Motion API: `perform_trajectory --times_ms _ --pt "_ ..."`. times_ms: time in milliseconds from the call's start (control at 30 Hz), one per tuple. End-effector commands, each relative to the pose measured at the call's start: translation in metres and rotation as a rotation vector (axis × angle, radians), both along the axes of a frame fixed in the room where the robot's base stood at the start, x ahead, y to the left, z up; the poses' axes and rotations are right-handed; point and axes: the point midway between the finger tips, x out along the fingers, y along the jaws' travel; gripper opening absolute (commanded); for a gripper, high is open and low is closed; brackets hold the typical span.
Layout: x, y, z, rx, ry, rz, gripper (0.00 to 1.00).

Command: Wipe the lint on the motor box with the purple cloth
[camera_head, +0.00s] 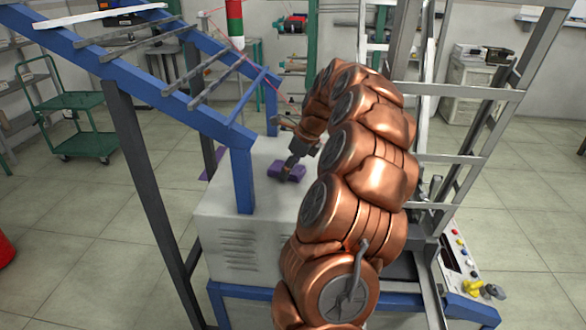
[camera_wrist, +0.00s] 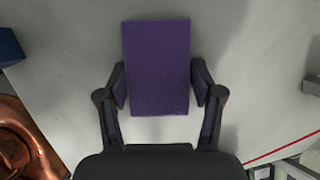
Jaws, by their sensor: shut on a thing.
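The purple cloth (camera_head: 287,171) is a folded rectangular pad on the top of the pale motor box (camera_head: 235,213). It also shows in the wrist view (camera_wrist: 157,65), lying between the two fingers. My gripper (camera_head: 292,167) is over the box top and shut on the cloth; in the wrist view its fingers (camera_wrist: 158,88) press on the cloth's left and right sides. The cloth appears at or very close to the box surface; exact contact cannot be told. I cannot make out any lint in either view; my arm hides part of the box top.
A blue sloping frame (camera_head: 160,85) with metal rungs stands at the left of the box, its blue post (camera_head: 243,180) at the box's edge. A grey metal frame (camera_head: 470,95) and a control panel (camera_head: 459,256) stand at right. A green cart (camera_head: 77,103) is farther back left.

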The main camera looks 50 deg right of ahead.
Motion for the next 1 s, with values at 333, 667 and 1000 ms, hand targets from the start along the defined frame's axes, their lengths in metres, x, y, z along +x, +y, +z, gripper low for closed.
perform_trajectory --times_ms 333,667,1000 --pt "0.024 0.024 -0.005 -0.004 0.013 0.012 0.1" --pt "0.031 0.006 -0.002 -0.008 0.01 0.005 0.1" --pt "0.035 -0.006 -0.004 -0.008 0.011 0.004 0.1"
